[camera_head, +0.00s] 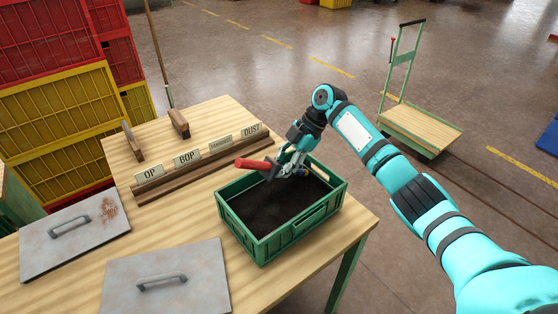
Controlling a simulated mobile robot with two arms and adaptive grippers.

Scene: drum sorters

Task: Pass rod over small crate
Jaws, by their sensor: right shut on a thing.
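The small crate (258,242) is green, stands on the wooden table and holds a dark, soil-like fill. My right gripper (284,170) is over the back part of the crate. It is shut on a rod with a red handle (253,163), which sticks out to the left toward the crate's back left rim. The rest of the rod is hard to make out at the gripper's fingers. I cannot tell whether the rod touches the fill. My left gripper is not in view.
A wooden rack with label cards (187,158) stands behind the crate. Two grey metal lids with handles (75,235) lie on the table (215,124). Red and yellow crates (60,105) are stacked at the left. A cart (420,125) stands on the floor at the right.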

